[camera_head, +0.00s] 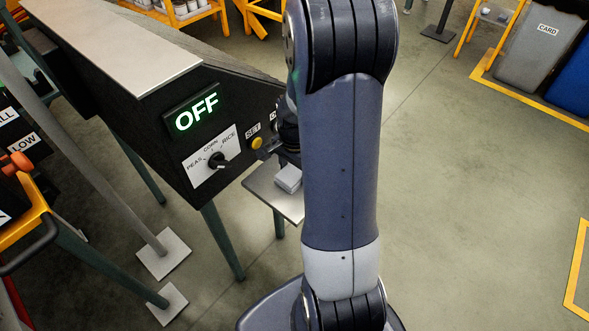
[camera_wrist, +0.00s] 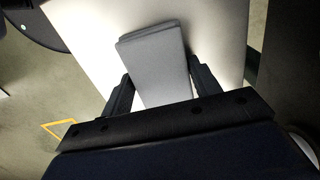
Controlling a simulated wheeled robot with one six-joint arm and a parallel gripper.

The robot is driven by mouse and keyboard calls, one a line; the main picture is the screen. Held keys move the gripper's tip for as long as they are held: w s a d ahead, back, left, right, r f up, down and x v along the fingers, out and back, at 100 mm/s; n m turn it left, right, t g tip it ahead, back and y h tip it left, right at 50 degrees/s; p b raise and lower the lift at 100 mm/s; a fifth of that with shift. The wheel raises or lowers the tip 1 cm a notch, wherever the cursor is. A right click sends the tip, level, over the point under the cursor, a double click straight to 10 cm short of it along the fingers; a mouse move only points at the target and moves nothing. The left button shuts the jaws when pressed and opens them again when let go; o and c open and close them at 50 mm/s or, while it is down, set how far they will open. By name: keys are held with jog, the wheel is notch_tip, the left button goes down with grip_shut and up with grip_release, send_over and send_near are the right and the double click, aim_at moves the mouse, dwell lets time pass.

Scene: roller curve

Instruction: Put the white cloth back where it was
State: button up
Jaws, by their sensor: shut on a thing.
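The white cloth (camera_wrist: 155,62) is a folded, pale grey-white pad between the two fingers of my gripper (camera_wrist: 158,88) in the wrist view. The fingers are shut on its sides. Behind it in that view is a pale flat shelf top (camera_wrist: 212,30). In the head view the cloth (camera_head: 288,178) shows as a small white block at or just above the small grey shelf (camera_head: 262,192) beside the control box. I cannot tell whether it touches the shelf. My arm hides most of my gripper in the head view.
The black control box (camera_head: 160,120) stands left of my arm, with a lit OFF sign (camera_head: 197,113), a dial (camera_head: 217,160) and a yellow button (camera_head: 257,143). Posts and a yellow-framed stand (camera_head: 28,225) are at left. Bins (camera_head: 540,50) stand at the back right. The right floor is clear.

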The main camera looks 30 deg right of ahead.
aim_at(295, 171)
jog(key=o, duration=0.9)
jog(key=shift+o, duration=0.2)
notch_tip(295, 171, up, 12)
jog(key=p, duration=0.2)
jog(key=shift+r, duration=0.1)
